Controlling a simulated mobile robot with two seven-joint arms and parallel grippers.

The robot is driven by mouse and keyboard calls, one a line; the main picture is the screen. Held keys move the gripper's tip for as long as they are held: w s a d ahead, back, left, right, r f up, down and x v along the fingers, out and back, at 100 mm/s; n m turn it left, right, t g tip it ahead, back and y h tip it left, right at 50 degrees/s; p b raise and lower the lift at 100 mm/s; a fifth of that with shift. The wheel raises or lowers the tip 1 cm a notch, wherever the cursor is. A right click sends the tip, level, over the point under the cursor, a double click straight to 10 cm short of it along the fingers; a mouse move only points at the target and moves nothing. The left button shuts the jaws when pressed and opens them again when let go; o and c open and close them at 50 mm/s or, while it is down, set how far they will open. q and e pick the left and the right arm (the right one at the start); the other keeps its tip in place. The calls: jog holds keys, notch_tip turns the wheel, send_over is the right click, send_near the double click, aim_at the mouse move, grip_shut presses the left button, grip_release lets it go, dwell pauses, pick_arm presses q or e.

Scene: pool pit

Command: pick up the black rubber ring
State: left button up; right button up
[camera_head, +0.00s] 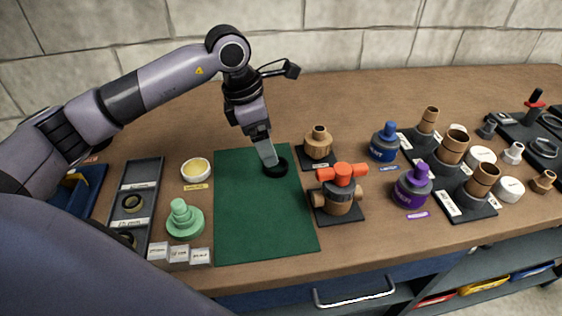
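A black rubber ring (276,172) lies on the upper right part of the green mat (255,225). My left gripper (268,160) points down at this ring, with its fingertips at the ring and overlapping its far left part. I cannot tell whether the fingers touch the ring or are apart from each other. More dark rings lie in the labelled grey tray (147,178) at the left; one ring (132,203) shows clearly there. My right gripper is not in view.
Left of the mat stand a bowl of yellowish paste (196,170) and a green stepped piece (185,219). Right of it stand a brass fitting (319,143) and a red-handled valve (340,188). Blue (384,143) and purple (412,187) pieces stand farther right. The mat's front is clear.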

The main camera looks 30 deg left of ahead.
aim_at(278, 169)
pick_arm(q)
jog(key=x, duration=0.5)
jog(key=shift+d+f+p, duration=0.1)
jog(key=shift+f+p, duration=0.25)
jog(key=shift+p, duration=0.05)
jog(key=c, duration=1.1)
jog(key=shift+w+r, duration=0.1)
notch_tip(278, 169, up, 20)
jog(key=shift+f+b, duration=0.1)
jog(key=shift+b, duration=0.2)
jog(key=shift+o, duration=0.3)
